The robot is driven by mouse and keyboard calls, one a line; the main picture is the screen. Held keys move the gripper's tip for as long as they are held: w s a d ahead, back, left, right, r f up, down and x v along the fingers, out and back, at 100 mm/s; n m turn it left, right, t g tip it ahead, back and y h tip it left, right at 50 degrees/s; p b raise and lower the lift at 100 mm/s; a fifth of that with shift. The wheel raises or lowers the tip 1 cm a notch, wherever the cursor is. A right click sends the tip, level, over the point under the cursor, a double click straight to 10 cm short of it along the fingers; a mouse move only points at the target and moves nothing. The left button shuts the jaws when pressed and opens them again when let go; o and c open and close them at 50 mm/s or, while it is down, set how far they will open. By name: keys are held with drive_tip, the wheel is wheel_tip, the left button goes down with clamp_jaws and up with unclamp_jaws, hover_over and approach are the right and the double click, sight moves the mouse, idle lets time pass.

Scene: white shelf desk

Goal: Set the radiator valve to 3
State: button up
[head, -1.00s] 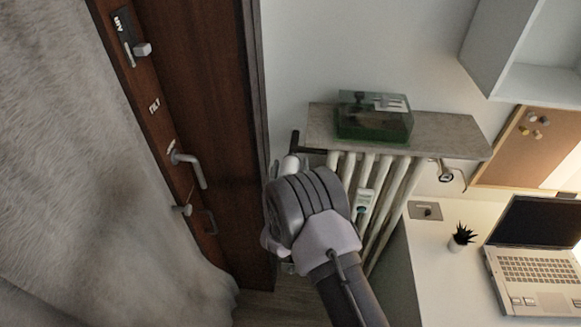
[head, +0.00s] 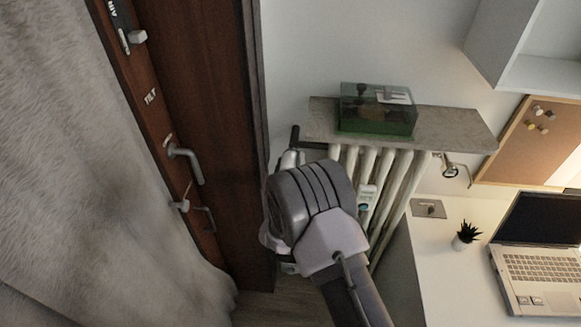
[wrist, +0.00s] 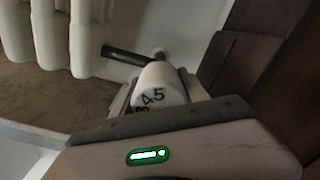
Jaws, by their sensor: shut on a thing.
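The radiator valve knob (wrist: 160,86) is a white cylinder with black numbers. In the head view my arm's wrist covers the knob and the fingers. The white ribbed radiator (head: 397,180) stands right of my wrist; its ribs also show in the wrist view (wrist: 80,38). I see no index mark for the knob.
A stone shelf (head: 450,125) with a green glass box (head: 377,110) sits over the radiator. A brown door (head: 215,110) with handles is at left, beside a grey curtain (head: 70,170). A desk with a laptop (head: 540,245) and small plant (head: 466,235) is at right.

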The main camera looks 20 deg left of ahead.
drive_tip(key=n+b, duration=0.2)
drive_tip(key=n, duration=0.1)
drive_tip(key=shift+f+n, duration=0.15)
drive_tip(key=shift+n, duration=0.25)
drive_tip(key=n+b, duration=0.2)
drive_tip(key=n, duration=0.1)
drive_tip(key=shift+n, duration=0.3)
drive_tip(key=n+b, duration=0.1)
drive_tip(key=n, duration=0.2)
drive_tip(key=shift+n, duration=1.8)
drive_tip(key=o, duration=1.4)
drive_tip(key=shift+c, duration=0.2)
drive_tip(key=shift+s, duration=0.15)
